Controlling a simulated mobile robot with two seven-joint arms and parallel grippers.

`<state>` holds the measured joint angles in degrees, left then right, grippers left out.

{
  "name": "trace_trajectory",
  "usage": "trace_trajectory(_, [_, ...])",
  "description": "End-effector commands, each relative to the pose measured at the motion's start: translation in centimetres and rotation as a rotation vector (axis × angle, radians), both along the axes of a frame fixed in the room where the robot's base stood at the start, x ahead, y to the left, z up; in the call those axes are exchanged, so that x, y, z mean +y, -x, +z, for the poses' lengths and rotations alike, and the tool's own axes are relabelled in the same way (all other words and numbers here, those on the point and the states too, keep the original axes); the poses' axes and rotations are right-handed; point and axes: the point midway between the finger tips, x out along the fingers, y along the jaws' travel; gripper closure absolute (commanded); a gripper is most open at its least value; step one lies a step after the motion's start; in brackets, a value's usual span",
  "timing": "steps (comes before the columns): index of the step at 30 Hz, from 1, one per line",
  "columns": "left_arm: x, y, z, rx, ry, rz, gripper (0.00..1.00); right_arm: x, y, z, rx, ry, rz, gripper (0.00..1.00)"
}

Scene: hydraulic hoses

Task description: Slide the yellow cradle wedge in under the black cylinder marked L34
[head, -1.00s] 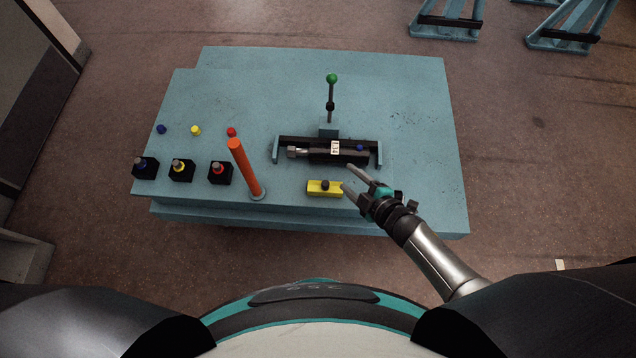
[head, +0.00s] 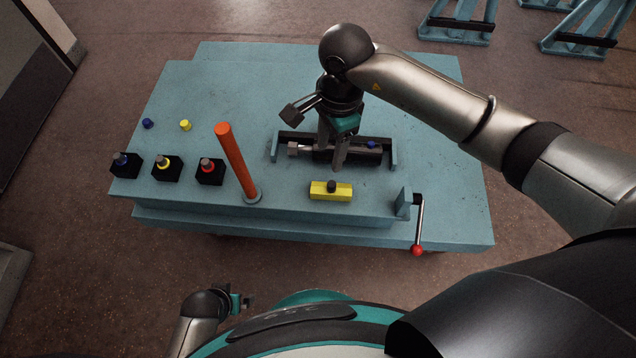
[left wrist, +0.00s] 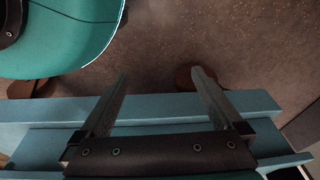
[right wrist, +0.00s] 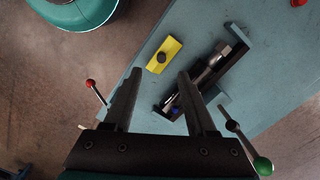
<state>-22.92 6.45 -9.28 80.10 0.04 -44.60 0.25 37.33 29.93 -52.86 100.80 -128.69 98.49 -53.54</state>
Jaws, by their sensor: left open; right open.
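The yellow cradle wedge (head: 321,191) with its dark knob sits on the table in front of the black cylinder (head: 352,155), apart from it. The cylinder lies in a dark frame, with its silver rod end to the left. My right gripper (head: 331,158) hangs fingers-down over the cylinder, hiding its middle and marking. It is open and empty. In the right wrist view, the wedge (right wrist: 164,54) and cylinder (right wrist: 187,93) lie beyond the open fingers (right wrist: 160,74). My left gripper (head: 246,301) is open and empty, low in front of the table; its fingers (left wrist: 158,76) show in the left wrist view.
An orange post (head: 237,160) stands left of the wedge. Several black blocks with coloured rings, including one with a red ring (head: 210,172), stand at left. A crank with a red knob (head: 417,250) projects at the front right. A green-knobbed lever (right wrist: 263,166) stands behind the cylinder.

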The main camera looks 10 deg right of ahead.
Motion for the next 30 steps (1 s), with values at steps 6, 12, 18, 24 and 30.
trace_trajectory(6, [-0.1, -0.4, 0.2, -0.004, 0.001, 0.001, 0.00, -1.3, -0.6, -0.1, -0.039, 0.073, 0.036, 0.43])
trace_trajectory(12, [-0.7, -0.9, 1.2, -0.006, 0.008, 0.001, 0.00, -1.3, -0.5, -1.9, -0.036, 0.069, 0.033, 0.43])
trace_trajectory(18, [-1.3, -1.6, 2.9, -0.009, 0.015, 0.004, 0.00, -1.2, -0.5, -4.2, -0.035, 0.067, 0.031, 0.43])
trace_trajectory(24, [-1.6, -2.7, 4.7, -0.032, 0.021, 0.005, 0.00, -1.2, -0.5, -6.8, -0.035, 0.066, 0.031, 0.43])
trace_trajectory(30, [-1.7, -3.8, 6.6, -0.064, 0.025, 0.006, 0.00, -1.2, -0.5, -9.2, -0.035, 0.065, 0.030, 0.43])
